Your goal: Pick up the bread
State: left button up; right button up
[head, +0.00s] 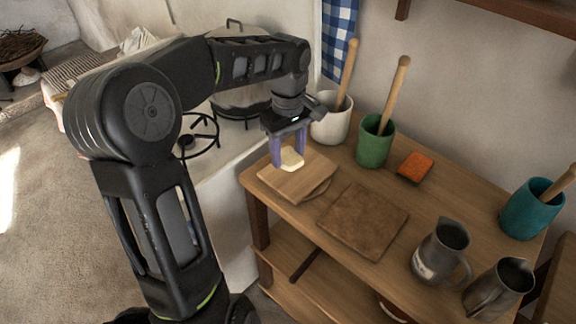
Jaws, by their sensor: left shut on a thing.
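The bread (291,160) is a small pale yellow piece at the far left of the wooden table. It is at the top of a light wooden board (290,185); I cannot tell whether it touches the board or is just above it. My left gripper (288,158) points down, with its purple fingers shut on the bread from both sides. My right gripper is not in view.
A brown board (362,222) lies right of the light board. A white crock (331,124), a green crock (375,148) and an orange sponge-like block (415,167) stand behind. Metal pitchers (441,246) and a teal crock (524,212) are at the right.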

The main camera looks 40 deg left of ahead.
aim_at(288, 157)
pick_arm(q)
notch_tip(288, 157, up, 4)
jog(key=shift+f, duration=0.25)
dwell(0.5)
